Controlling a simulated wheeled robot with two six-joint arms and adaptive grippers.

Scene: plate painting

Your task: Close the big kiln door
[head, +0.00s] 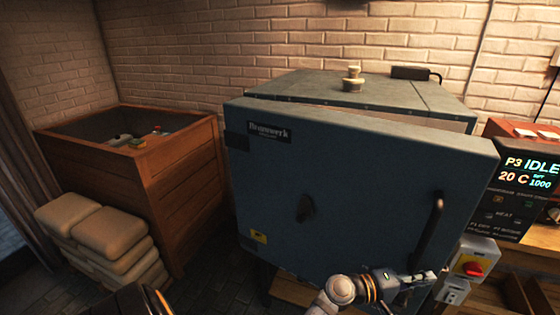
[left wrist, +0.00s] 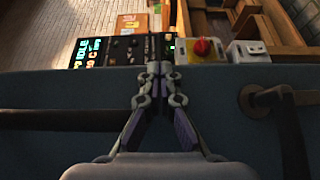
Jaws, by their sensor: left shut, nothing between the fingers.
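The big kiln (head: 420,95) is a blue-grey box with a metal top. Its door (head: 350,170) stands ajar, with a pale gap along the top that widens toward the right edge. A dark vertical handle (head: 428,232) is on the door's right part. My left gripper (head: 425,277) is shut and empty, in front of the door's lower right part, near the handle's lower end. In the left wrist view the shut fingers (left wrist: 153,68) overlap the door (left wrist: 230,130) near its edge. I cannot tell whether they touch it. My right gripper is not in view.
A control box (head: 515,190) reading IDLE and a red switch (head: 473,267) are just right of the door. A wooden bin (head: 180,190) and stacked sacks (head: 105,240) stand left. A brick wall is behind. Some floor shows between the sacks and kiln.

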